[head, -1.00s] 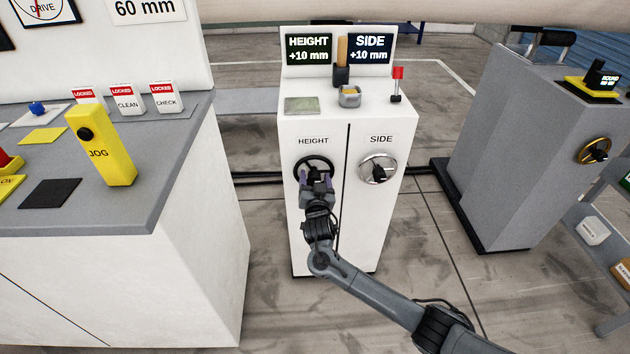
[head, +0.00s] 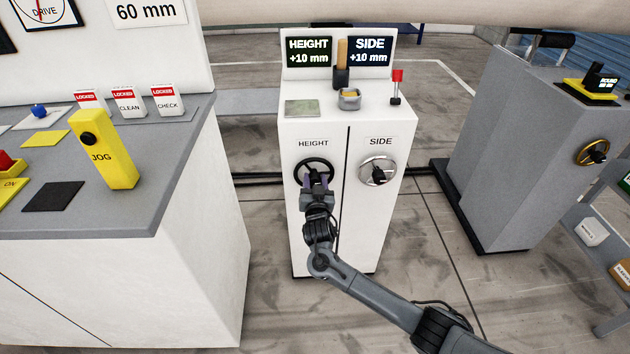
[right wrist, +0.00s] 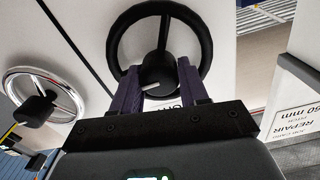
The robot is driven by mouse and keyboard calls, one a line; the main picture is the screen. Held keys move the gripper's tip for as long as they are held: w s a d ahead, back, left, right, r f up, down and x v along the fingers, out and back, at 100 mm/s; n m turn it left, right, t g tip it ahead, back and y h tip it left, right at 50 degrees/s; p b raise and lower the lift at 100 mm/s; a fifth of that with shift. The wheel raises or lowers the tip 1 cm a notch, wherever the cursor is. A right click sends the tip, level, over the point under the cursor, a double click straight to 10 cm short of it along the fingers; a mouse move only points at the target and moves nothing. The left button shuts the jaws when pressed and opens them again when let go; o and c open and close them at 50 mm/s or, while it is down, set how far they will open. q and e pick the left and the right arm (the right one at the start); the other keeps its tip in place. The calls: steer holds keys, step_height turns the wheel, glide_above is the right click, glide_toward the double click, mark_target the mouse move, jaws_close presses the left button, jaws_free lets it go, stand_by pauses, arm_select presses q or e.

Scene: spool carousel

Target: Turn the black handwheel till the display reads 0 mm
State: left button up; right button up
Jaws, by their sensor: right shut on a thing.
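The black handwheel (head: 302,166) is on the white cabinet's front, under the HEIGHT label. The HEIGHT display (head: 309,51) above reads +10 mm. My right gripper (head: 316,177) is at the wheel from the front and below. In the right wrist view, the black wheel (right wrist: 204,38) shows with its spokes and hub. The purple fingers of my right gripper (right wrist: 158,76) lie on either side of the hub, shut on it; the exact contact is hard to see. My left gripper is not in view.
A chrome handwheel (head: 365,169) sits to the right under SIDE, whose display (head: 370,51) reads +10 mm. A grey-topped counter (head: 150,195) stands to the left and a grey machine (head: 490,150) to the right.

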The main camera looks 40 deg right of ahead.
steer(key=n+p, duration=0.4)
steer(key=p, duration=0.1)
steer(key=shift+a+r, duration=0.1)
steer(key=shift+r, duration=0.3)
steer(key=n+p, duration=0.2)
steer(key=n, duration=0.1)
steer(key=n+p, duration=0.3)
steer(key=n, duration=0.1)
steer(key=shift+w+a+f, duration=0.1)
steer(key=shift+f, duration=0.05)
steer(key=n+p, duration=0.1)
steer(key=n, duration=0.2)
steer(key=shift+f, duration=0.1)
steer(key=shift+n, duration=0.5)
steer(key=shift+f, duration=0.1)
steer(key=o, duration=1)
steer(key=shift+f, duration=0.1)
steer(key=shift+p, duration=0.3)
